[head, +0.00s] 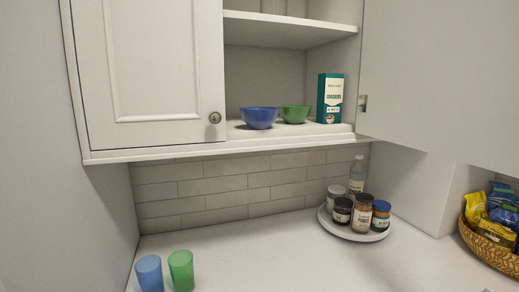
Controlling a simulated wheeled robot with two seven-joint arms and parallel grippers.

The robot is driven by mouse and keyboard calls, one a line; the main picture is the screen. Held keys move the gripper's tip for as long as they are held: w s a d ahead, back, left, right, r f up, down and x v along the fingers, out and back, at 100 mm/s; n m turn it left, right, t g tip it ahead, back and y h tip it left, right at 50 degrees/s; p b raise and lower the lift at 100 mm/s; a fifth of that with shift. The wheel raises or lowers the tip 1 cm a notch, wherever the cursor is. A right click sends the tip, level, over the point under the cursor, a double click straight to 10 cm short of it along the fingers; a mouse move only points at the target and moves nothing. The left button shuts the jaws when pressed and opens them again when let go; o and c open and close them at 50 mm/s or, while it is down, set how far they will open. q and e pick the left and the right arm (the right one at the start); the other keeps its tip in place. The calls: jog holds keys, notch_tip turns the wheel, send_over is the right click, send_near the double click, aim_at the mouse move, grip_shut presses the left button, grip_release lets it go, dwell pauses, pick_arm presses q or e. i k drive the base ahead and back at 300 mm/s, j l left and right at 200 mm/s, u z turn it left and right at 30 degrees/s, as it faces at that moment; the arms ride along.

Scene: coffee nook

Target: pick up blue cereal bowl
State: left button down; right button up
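The blue cereal bowl (259,118) stands upright on the bottom shelf of the open wall cabinet (285,130), near the shelf's front edge. A green bowl (294,114) stands just behind it to the right, partly covered by the blue bowl's rim side. Neither of my grippers shows in the head view.
The left cabinet door (152,75) is shut beside the blue bowl; the right door (440,80) stands open. A crackers box (330,98) is right on the shelf. Below are a blue cup (149,273), a green cup (181,270), a jar tray (337,228) and a snack basket (487,250).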

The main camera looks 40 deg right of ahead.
aim_at(255, 118)
jog(key=k+l+u, duration=0.1)
jog(key=l+u, duration=0.25)
jog(key=k+l+u, duration=0.15)
jog(key=l+u, duration=0.25)
jog(key=l, duration=0.15)
